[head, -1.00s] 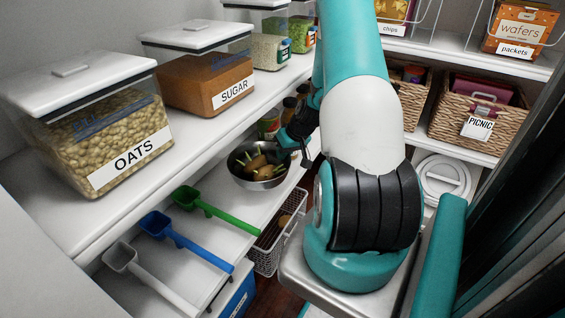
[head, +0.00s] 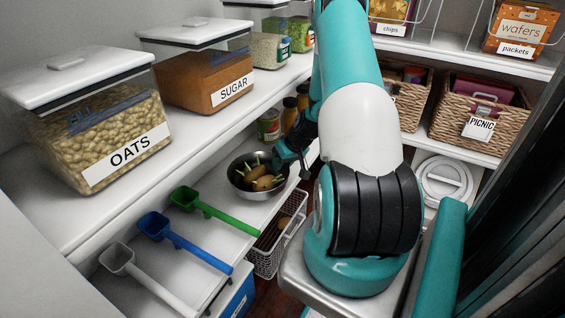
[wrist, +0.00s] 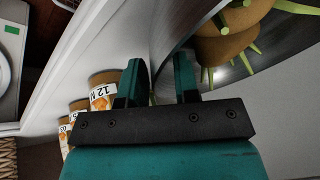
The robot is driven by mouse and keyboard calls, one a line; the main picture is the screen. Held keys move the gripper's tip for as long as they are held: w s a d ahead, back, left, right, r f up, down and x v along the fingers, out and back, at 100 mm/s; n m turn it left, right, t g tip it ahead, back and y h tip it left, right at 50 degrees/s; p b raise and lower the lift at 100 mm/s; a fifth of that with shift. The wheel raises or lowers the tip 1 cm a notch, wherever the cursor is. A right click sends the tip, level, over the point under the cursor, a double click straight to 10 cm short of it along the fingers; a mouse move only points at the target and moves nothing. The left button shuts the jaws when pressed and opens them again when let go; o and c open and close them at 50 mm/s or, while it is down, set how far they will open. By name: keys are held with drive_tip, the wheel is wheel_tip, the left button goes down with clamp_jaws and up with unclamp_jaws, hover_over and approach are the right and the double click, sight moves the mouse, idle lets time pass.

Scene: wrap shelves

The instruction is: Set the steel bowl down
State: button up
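The steel bowl (head: 246,188) is at the lower shelf, behind the scoops, in the head view. It appears upright and level; its underside contact is hidden. It holds several brown potatoes (head: 262,183) with green sprouts, which also show in the wrist view (wrist: 228,45). My gripper (head: 291,160) is at the bowl's right rim in the head view. In the wrist view my gripper's two fingers (wrist: 160,75) stand apart with a visible gap. The bowl's wall (wrist: 205,78) runs by the right finger, close to the gap; whether a finger touches it is unclear.
Green (head: 215,209), blue (head: 185,241) and white (head: 150,279) scoops lie in front of the bowl. A can (head: 268,126) and jars (head: 290,113) stand behind it. A wire basket (head: 279,246) is below. The upper shelf edge (head: 190,151) runs close on the left.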

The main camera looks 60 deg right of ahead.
drive_tip(key=shift+r, duration=0.1)
drive_tip(key=shift+r, duration=0.3)
drive_tip(key=p+v, duration=0.3)
drive_tip(key=v, duration=0.8)
drive_tip(key=shift+s+r, duration=0.25)
